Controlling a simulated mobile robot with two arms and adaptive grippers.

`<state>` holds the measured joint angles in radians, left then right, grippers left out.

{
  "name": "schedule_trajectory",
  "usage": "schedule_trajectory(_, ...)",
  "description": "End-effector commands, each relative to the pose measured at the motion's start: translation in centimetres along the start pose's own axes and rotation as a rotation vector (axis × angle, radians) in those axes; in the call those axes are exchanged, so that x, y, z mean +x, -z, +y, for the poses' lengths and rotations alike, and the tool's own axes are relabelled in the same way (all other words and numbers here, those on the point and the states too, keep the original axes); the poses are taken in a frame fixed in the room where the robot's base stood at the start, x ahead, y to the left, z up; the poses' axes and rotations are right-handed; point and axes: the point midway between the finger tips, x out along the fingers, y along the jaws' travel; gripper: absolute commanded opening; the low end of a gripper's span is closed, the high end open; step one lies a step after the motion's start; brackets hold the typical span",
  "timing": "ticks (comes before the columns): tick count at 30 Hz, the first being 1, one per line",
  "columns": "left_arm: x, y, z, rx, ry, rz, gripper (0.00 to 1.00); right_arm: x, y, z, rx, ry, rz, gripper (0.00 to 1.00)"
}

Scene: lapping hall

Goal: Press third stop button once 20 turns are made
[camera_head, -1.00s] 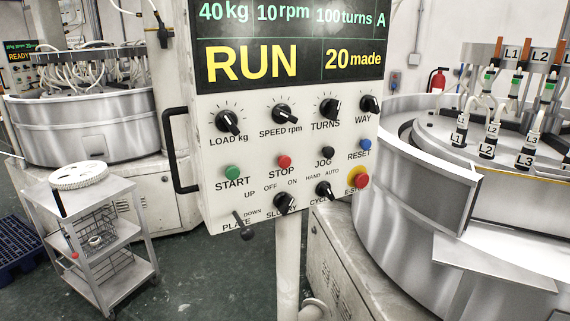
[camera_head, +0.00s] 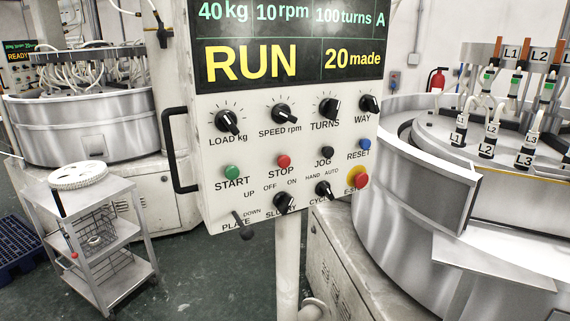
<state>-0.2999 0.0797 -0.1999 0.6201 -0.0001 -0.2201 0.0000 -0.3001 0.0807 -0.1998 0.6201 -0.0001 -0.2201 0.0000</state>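A control panel (camera_head: 245,110) on a post fills the middle of the head view. Its display (camera_head: 290,45) reads 40 kg, 10 rpm, 100 turns, A, RUN and 20 made. The red STOP button (camera_head: 284,161) sits in the row below the knobs. The green START button (camera_head: 232,172) is left of it and the black JOG button (camera_head: 328,152) is right of it. A blue RESET button (camera_head: 364,144) and a red E-STOP (camera_head: 360,177) on yellow are at the panel's right. Neither of my grippers is in view.
A round lapping machine (camera_head: 440,170) with hoses labelled L1 to L3 stands close on the right. Another machine (camera_head: 85,125), its screen (camera_head: 18,56) reading READY, stands behind left. A cart (camera_head: 100,200) and a blue pallet (camera_head: 18,250) are at left. Floor between cart and panel is clear.

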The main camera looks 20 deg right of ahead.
Motion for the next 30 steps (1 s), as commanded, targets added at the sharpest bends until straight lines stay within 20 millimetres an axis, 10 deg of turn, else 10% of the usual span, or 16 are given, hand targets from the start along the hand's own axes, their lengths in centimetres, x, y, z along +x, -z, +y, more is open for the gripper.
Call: schedule_trajectory(30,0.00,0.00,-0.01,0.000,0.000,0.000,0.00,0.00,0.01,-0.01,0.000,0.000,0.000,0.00)
